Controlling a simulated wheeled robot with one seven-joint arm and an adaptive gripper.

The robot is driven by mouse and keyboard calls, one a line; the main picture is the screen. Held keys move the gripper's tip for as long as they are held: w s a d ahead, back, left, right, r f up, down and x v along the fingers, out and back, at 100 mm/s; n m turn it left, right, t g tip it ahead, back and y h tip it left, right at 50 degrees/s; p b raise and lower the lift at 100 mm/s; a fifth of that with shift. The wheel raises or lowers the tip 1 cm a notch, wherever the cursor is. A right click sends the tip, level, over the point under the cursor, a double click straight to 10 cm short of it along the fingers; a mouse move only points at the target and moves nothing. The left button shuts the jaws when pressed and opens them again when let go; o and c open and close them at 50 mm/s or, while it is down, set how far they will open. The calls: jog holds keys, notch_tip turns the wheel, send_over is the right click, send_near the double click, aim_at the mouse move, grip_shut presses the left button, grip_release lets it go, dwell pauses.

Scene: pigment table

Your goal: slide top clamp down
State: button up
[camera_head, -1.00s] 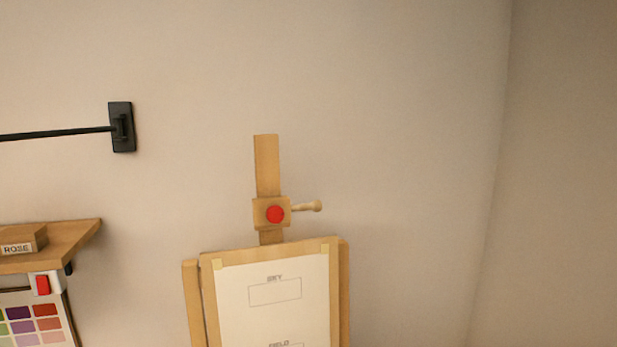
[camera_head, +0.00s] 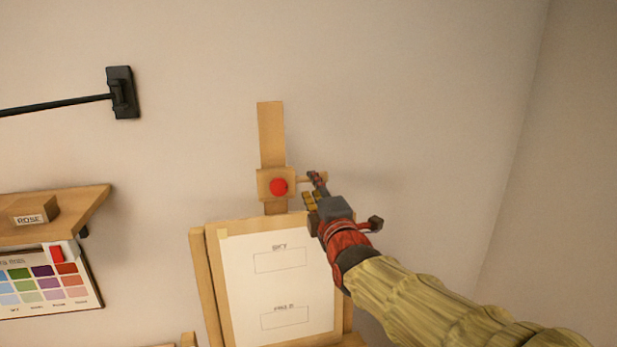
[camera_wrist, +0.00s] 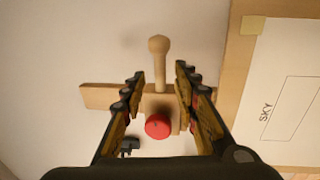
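The top clamp (camera_head: 264,184) is a wooden block with a red knob (camera_head: 278,187) on the easel's upright post (camera_head: 271,130), just above the board. A wooden peg handle (camera_head: 303,179) sticks out to its right. My gripper (camera_head: 311,189) has come in from the lower right and is at the handle's outer end, partly hiding it. In the wrist view my gripper (camera_wrist: 160,76) is open, its fingers to either side of the handle (camera_wrist: 160,62), with gaps visible on both sides. The red knob (camera_wrist: 158,125) shows below, between the fingers.
The board's sheet (camera_head: 270,290), marked with a SKY box, stands below the clamp. A shelf (camera_head: 75,215) with a ROSE block (camera_head: 34,211) and a colour chart (camera_head: 50,283) are at left. A black rail (camera_head: 60,105) is on the wall. The wall right of the post is clear.

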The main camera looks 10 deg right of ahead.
aim_at(309, 181)
jog(key=shift+w+r+p, duration=0.1)
jog(key=shift+w+p, duration=0.5)
jog(key=shift+w, duration=2.05)
jog(key=shift+c, duration=1.2)
grip_shut()
